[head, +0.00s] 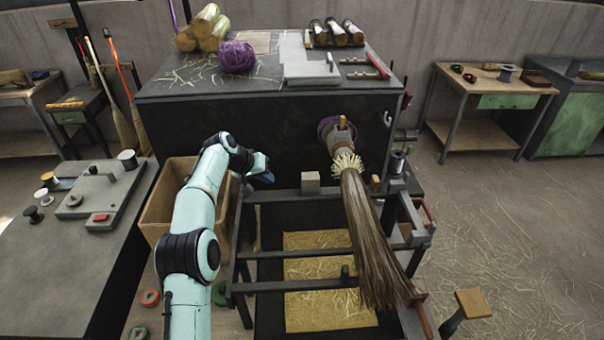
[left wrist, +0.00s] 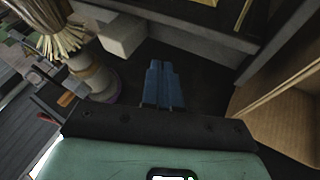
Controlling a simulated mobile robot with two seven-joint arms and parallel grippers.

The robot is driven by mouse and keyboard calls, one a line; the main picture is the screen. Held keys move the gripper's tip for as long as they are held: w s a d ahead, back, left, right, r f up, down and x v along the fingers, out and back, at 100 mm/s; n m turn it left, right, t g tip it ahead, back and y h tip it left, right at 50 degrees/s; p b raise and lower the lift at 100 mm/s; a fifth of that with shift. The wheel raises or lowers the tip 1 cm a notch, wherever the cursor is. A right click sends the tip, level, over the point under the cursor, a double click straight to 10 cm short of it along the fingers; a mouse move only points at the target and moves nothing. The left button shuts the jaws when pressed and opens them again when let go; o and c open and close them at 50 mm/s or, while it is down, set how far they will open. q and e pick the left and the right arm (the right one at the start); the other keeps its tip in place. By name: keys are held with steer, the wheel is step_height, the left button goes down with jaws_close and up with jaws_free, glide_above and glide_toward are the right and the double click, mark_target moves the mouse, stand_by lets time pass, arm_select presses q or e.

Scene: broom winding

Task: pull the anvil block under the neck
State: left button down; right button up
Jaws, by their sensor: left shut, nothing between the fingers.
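The anvil block, a small grey block (head: 310,183), sits on the dark rail of the frame, left of the broom's neck (head: 345,163). In the left wrist view the block (left wrist: 122,38) is just beyond and left of my fingertips. The broom (head: 370,240) hangs from a spindle on the dark bench front, its bristles slanting down to the right. My left gripper (head: 265,175) is left of the block and apart from it. Its blue fingers (left wrist: 164,68) are together with nothing between them. My right gripper is not in view.
A cardboard box (head: 175,195) stands under my left arm. A straw-filled bed (head: 320,270) lies below the rails. The bench top (head: 180,90) above holds a purple ball of twine (head: 236,57). A side table with spools (head: 70,270) is at left.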

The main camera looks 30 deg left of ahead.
arm_select(q)
steer(key=p+x, duration=0.1)
steer(key=x, duration=0.8)
steer(key=shift+w+d+f+p, duration=0.15)
steer(key=shift+f+p, duration=0.05)
steer(key=shift+p, duration=0.2)
steer(key=shift+w+d+f, duration=0.1)
steer(key=shift+w+d, duration=0.25)
steer(key=shift+d, duration=0.2)
steer(key=shift+w+d, duration=0.35)
steer(key=shift+d, duration=0.2)
steer(key=shift+w+d, duration=0.15)
steer(key=shift+d, duration=0.45)
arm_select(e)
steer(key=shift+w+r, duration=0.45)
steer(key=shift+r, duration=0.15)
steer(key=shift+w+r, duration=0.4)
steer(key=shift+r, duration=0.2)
